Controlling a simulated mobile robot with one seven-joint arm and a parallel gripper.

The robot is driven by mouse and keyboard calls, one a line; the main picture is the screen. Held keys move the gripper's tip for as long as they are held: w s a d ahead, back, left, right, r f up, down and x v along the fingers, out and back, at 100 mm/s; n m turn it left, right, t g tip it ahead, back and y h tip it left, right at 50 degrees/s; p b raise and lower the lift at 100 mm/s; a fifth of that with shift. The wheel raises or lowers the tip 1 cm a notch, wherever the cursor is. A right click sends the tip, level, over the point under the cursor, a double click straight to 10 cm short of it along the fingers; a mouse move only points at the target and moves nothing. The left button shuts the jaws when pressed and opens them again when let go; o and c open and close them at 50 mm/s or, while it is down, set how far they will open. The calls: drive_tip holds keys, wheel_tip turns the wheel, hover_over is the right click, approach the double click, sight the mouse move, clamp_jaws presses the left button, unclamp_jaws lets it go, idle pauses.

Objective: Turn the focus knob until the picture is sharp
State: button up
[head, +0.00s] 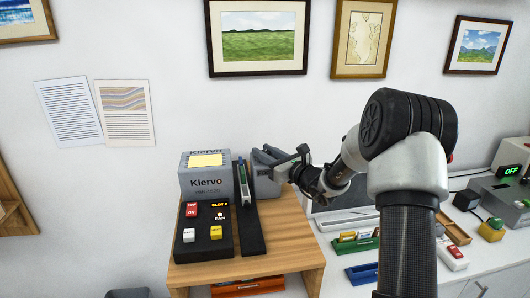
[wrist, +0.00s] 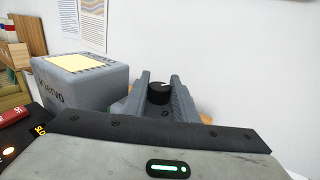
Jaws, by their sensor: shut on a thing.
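The grey Kiervo projector (head: 207,184) stands on a wooden stand, with a lit yellow panel on top; it also shows at left in the wrist view (wrist: 88,92). The focus knob (wrist: 158,91) is a black round knob with a white mark on top. My gripper (wrist: 160,84) has one grey finger on each side of the knob and is shut on it. In the head view my gripper (head: 284,158) is at the projector's right side, and the knob is hidden there. I cannot make out a projected picture in either view.
A black control panel (head: 205,250) with red, white and yellow buttons lies in front of the projector. Framed prints, including a green landscape (head: 258,37), hang on the wall. Colored trays (head: 361,272) lie to the right.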

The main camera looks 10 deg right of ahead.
drive_tip(key=n+g+y, duration=0.1)
drive_tip(key=y, duration=0.1)
drive_tip(key=n+g+y+p, duration=0.1)
drive_tip(key=n+g+y, duration=0.1)
drive_tip(key=shift+w+d+n+y, duration=0.1)
drive_tip(key=shift+d+n+y, duration=0.05)
drive_tip(key=shift+n+y, duration=0.15)
drive_tip(key=shift+n+g+y+p, duration=0.3)
drive_tip(key=shift+n+g+y, duration=1.5)
drive_tip(key=shift+g, duration=0.8)
drive_tip(key=o, duration=1.1)
drive_tip(key=shift+c, duration=0.2)
drive_tip(key=v, duration=1.7)
drive_tip(key=shift+r+b, duration=0.2)
drive_tip(key=shift+b, duration=0.1)
drive_tip(key=shift+n, duration=0.3)
